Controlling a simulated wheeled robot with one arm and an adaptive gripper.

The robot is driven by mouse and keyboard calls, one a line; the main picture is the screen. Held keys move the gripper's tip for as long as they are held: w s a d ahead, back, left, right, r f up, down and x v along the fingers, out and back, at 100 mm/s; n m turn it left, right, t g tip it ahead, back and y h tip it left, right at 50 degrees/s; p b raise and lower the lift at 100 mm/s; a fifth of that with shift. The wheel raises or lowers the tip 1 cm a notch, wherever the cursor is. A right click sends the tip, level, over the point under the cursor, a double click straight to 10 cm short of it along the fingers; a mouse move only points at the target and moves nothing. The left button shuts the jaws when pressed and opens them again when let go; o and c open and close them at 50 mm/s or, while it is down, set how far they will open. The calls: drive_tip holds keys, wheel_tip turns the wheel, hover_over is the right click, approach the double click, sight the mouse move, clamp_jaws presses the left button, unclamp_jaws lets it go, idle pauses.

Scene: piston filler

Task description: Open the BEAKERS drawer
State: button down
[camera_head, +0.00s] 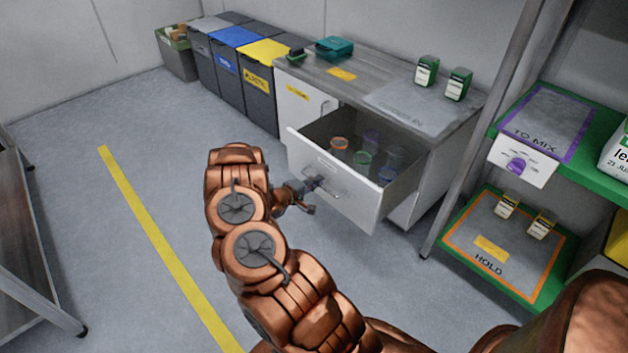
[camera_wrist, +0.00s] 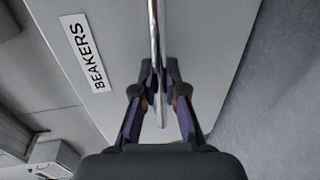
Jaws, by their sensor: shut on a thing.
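The BEAKERS drawer (camera_head: 352,197) is pulled well out of the grey cabinet in the head view, and several beakers with coloured rims, such as an orange-rimmed one (camera_head: 339,146), stand inside it. In the wrist view the white BEAKERS label (camera_wrist: 84,53) is on the drawer front (camera_wrist: 200,45). My gripper (camera_wrist: 161,80) is shut on the metal bar handle (camera_wrist: 155,40), one finger on each side.
The cabinet worktop (camera_head: 375,88) holds a teal box (camera_head: 334,48) and two small green-and-white packs. Sorting bins (camera_head: 258,75) line the wall to the left. A rack with green shelves (camera_head: 505,245) stands right. Floor (camera_head: 90,230) around the yellow line is clear.

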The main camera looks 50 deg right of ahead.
drive_tip(key=c, duration=1.2)
unclamp_jaws()
drive_tip(key=shift+a, duration=0.1)
drive_tip(key=v, duration=1.2)
